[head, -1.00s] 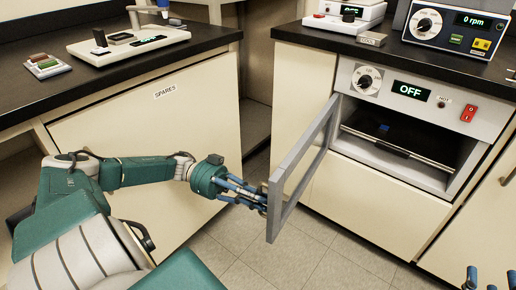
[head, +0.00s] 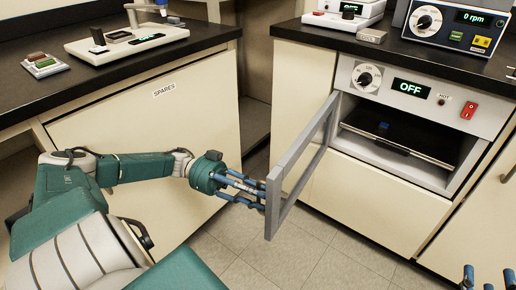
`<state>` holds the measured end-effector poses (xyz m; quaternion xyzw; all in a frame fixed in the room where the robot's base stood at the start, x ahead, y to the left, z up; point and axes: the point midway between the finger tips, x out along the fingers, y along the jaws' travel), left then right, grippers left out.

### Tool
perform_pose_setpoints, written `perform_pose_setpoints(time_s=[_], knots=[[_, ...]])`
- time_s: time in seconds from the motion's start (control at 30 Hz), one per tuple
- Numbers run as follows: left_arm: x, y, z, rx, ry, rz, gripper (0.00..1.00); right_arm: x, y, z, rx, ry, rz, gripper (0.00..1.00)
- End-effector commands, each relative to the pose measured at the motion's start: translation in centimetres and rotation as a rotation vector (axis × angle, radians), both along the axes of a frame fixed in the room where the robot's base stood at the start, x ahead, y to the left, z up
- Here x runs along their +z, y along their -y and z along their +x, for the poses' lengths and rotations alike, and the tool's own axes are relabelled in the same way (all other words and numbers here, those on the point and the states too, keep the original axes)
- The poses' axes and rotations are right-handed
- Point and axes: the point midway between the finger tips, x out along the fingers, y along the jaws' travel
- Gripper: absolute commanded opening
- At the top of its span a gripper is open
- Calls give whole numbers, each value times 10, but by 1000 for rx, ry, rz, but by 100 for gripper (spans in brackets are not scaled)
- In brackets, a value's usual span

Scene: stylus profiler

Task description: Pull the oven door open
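The oven (head: 360,152) is built in under the right counter, and its display reads OFF. Its grey-framed door (head: 290,178) stands wide open, swung out toward the left on its left side, and the dark cavity with a rack inside is exposed. My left gripper (head: 260,196) is at the door's free outer edge, its blue fingers reaching the outer face. The handle and the finger contact are hidden or too small to make out, so its grip is unclear. My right gripper (head: 489,277) shows only as spread blue fingertips at the bottom right, empty and away from the door.
A SPARES cabinet (head: 140,135) stands left of the door, behind my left arm. Tiled floor (head: 300,250) lies open below the door. A small blue item (head: 384,126) is inside the oven. Instruments, including a 0 rpm unit (head: 452,28), stand on the counters.

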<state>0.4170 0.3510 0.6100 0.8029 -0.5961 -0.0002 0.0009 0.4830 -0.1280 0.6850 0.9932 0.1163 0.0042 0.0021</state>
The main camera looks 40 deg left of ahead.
Motion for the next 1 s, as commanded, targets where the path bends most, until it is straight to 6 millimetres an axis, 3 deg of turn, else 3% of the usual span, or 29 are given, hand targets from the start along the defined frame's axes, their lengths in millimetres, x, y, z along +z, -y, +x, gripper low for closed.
perform_pose_setpoints(time_s=[0.5, 0.87, 1.0], knots=[[85, 0, 1, -1, -2, 4, 29, 2, -1, 0, 1, 2, 3, 40], [95, 0, 2, 1, 0, 1, 29, 2, -1, 0, 1, 3, 3, 40], [98, 0, 2, 1, 1, 1, 6, -4, -1, 1, 0, -22, -4, 40]])
